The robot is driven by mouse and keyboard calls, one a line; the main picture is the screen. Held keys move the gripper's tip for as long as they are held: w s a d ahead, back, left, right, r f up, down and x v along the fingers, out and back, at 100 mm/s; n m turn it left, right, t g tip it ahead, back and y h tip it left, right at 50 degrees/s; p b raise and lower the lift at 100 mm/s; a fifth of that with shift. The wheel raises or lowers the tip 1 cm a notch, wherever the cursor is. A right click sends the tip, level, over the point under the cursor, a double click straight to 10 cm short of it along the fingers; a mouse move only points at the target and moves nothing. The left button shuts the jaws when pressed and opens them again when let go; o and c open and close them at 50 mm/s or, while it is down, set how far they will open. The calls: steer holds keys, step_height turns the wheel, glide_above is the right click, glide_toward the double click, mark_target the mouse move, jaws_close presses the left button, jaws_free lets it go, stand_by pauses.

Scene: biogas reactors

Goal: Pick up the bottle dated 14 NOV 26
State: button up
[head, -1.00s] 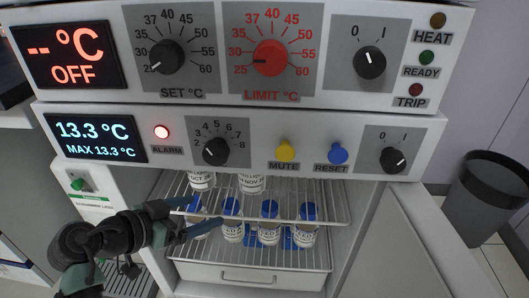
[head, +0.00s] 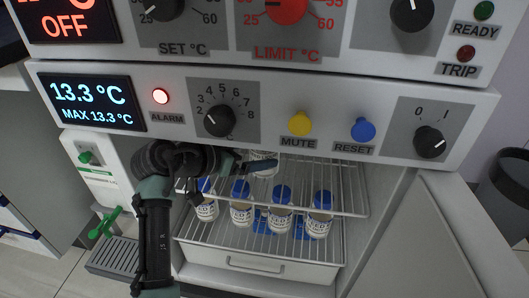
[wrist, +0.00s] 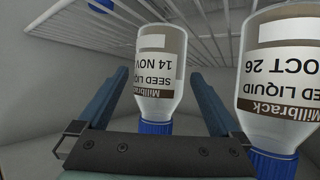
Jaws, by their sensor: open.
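The bottle marked 14 NOV (wrist: 160,75) stands between the two fingers of my gripper (wrist: 162,85) in the wrist view, its blue cap low in that picture. The year is out of sight around its side. The fingers are open, one on each side; I cannot tell whether either touches it. A second bottle, marked OCT 26 (wrist: 280,75), is close beside the right finger. In the head view my gripper (head: 252,166) reaches into the fridge at the upper shelf, partly covering a white-labelled bottle (head: 263,156) there.
Several blue-capped bottles (head: 281,212) stand on the lower wire rack (head: 255,256), above a drawer (head: 255,265). The upper wire shelf (head: 325,200) lies close by my gripper. The control panel (head: 270,110) overhangs the opening. The open door (head: 420,245) is at right.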

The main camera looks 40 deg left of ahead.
steer(key=shift+r+b+x, duration=0.25)
steer(key=shift+b+x, duration=0.45)
steer(key=shift+x, duration=0.5)
steer(key=shift+w, duration=0.15)
steer(key=shift+r, duration=0.1)
jaws_close()
